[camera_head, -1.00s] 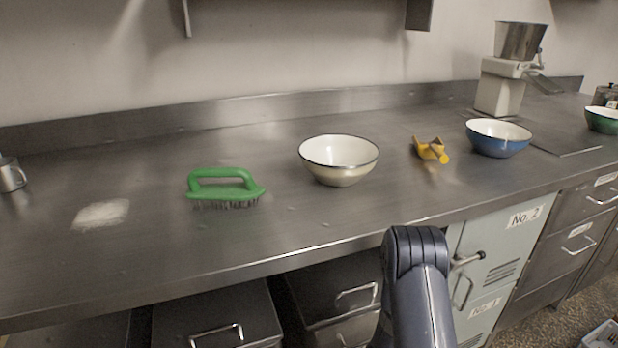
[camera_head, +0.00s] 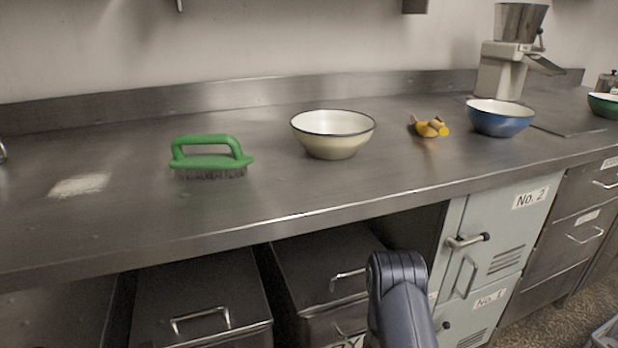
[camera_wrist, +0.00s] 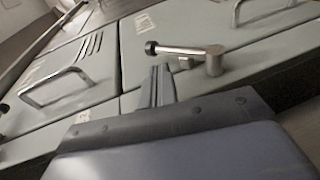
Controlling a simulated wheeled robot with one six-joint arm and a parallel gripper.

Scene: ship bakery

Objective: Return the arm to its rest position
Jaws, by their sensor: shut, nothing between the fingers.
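My arm (camera_head: 398,300) rises at the bottom of the head view, right of centre, in front of the counter's lower front. Its bend stays below the counter edge, and my gripper is hidden in that view. In the wrist view my gripper (camera_wrist: 158,84) is shut, its two fingers together with nothing between them. It is close to the pale green locker doors (camera_wrist: 190,22), just below a lever handle with a black knob (camera_wrist: 185,50). I cannot tell whether the fingers touch the door.
The steel counter (camera_head: 270,195) holds a green brush (camera_head: 208,158), a cream bowl (camera_head: 333,135), a yellow object (camera_head: 430,127) and a blue bowl (camera_head: 500,118). The locker (camera_head: 500,235) and metal bins (camera_head: 200,300) stand below. Floor (camera_head: 560,310) shows at lower right.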

